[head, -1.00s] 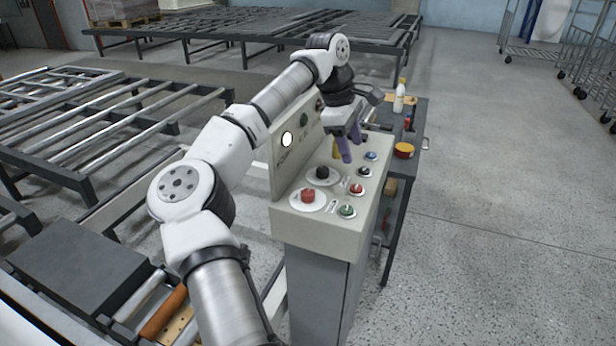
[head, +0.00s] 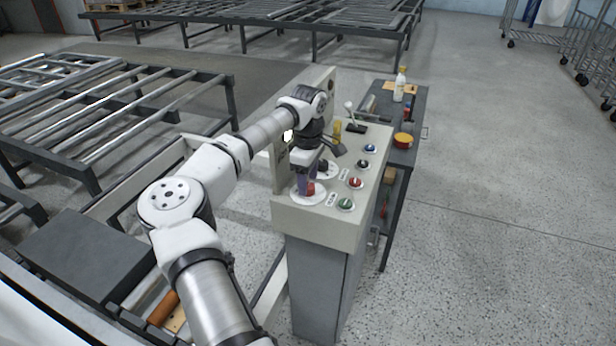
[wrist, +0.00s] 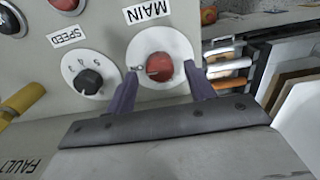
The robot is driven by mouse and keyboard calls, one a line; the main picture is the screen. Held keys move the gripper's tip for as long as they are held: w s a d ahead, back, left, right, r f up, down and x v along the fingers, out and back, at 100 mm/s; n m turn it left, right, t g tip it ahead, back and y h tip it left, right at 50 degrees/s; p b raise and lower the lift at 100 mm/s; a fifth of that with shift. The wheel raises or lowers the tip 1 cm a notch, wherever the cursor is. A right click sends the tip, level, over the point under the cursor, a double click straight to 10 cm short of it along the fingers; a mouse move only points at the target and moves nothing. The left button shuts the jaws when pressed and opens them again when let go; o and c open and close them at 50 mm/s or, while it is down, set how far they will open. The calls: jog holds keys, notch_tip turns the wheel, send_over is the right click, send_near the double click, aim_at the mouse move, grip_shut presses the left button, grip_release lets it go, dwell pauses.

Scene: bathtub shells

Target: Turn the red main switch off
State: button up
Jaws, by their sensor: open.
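The red main switch (wrist: 158,67) is a round red knob on a white disc, beside a label reading MAIN in the wrist view. A small metallic part shows at the knob's left side. In the head view the red switch (head: 310,188) is partly hidden by my gripper (head: 306,180), at the near left of the sloped console top. My gripper (wrist: 161,73) is open, with one purple finger on each side of the red knob. I cannot tell whether either finger touches it. Nothing is held.
A black speed knob (wrist: 90,82) sits beside the main switch. Red, green, black and blue buttons (head: 370,149) line the console's right side. A yellow handle (head: 337,131) and a white-knobbed lever (head: 350,108) stand farther back. A dark workbench (head: 408,118) adjoins the console.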

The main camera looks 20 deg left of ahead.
jog(key=shift+f, duration=0.6)
jog(key=c, duration=1)
